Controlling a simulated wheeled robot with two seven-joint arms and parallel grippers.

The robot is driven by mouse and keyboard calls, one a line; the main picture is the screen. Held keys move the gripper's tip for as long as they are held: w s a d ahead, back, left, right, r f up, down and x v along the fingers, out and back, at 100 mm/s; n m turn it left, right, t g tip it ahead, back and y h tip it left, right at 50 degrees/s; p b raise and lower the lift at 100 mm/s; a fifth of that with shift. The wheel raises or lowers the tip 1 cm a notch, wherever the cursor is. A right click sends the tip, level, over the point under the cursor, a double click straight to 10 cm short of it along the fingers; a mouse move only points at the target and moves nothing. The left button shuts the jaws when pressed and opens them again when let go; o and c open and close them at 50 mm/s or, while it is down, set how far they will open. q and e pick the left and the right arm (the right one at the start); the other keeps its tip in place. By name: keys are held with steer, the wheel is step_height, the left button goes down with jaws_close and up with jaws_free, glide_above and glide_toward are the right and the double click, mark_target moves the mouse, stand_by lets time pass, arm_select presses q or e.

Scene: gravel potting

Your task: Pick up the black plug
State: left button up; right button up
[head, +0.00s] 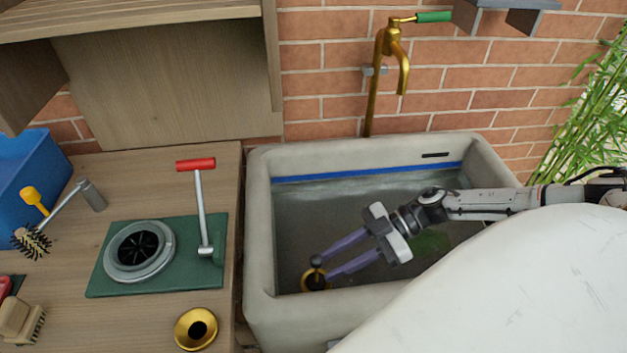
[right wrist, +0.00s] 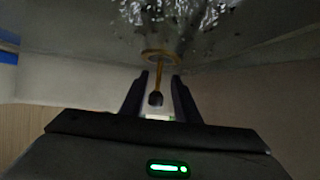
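The black plug (head: 316,261) sits at the brass drain ring (head: 306,284) in the bottom of the pale sink (head: 258,230). Its dark knob stands up on a stem. My right gripper (head: 327,268) reaches down into the sink with two purple fingers spread, their tips close beside the plug. In the right wrist view, the plug's dark knob (right wrist: 156,98) shows between the fingers (right wrist: 159,92), with gaps on both sides. The brass ring (right wrist: 160,54) lies beyond it. My left gripper is not in view.
The sink walls surround my right gripper, and water seems to stand inside. A green object (head: 430,241) lies in the sink. A brass tap (head: 391,50) is behind. The wooden counter (head: 130,205) holds a green base with a red-handled lever (head: 197,165), a brass ring (head: 195,328) and brushes.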

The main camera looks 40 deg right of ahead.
steer(key=x, duration=0.8)
steer(key=shift+w+a+r, duration=0.1)
steer(key=shift+w+a, duration=0.1)
jaws_close()
